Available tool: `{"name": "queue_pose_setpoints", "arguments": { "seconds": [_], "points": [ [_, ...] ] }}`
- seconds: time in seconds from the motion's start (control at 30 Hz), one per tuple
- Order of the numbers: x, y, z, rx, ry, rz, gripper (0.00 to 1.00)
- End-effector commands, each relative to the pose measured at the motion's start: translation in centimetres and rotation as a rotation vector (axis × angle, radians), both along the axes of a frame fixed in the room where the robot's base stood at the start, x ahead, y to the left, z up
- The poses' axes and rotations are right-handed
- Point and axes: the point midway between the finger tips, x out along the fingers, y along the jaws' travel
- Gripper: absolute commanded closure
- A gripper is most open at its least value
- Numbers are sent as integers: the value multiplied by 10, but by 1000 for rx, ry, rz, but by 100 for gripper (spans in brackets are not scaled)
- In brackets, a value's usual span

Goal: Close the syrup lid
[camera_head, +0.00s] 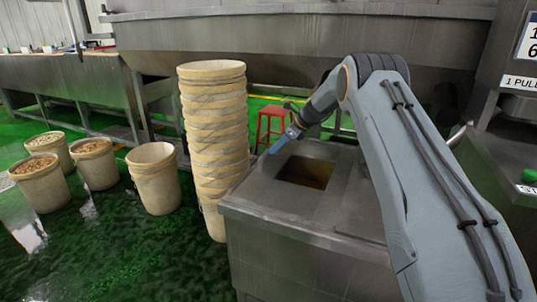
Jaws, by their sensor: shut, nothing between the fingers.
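A grey metal syrup box (262,211) stands in front of me, slightly right of centre. A square opening in its top shows brown syrup (308,172) inside, so it is uncovered there. I cannot clearly make out the lid; my arm hides part of the box's right side. My gripper (272,150) is shut and empty. Its blue tip points down and to the left, over the far left part of the box top, left of the opening. I cannot tell whether it touches the metal.
A tall stack of cream buckets (214,130) stands close to the box's left side. An empty-looking bucket (154,181) and several filled buckets (93,165) stand farther left on the wet green floor. A red stool (272,119) is behind the box. Metal machinery (507,150) stands at right.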

Motion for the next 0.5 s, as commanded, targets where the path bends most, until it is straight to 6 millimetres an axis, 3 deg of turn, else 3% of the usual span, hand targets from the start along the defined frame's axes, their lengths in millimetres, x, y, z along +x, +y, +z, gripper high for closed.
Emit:
{"name": "queue_pose_setpoints", "arguments": {
  "seconds": [0.5],
  "points": [
    [0,3,-1,1,2,2,100]
  ]
}}
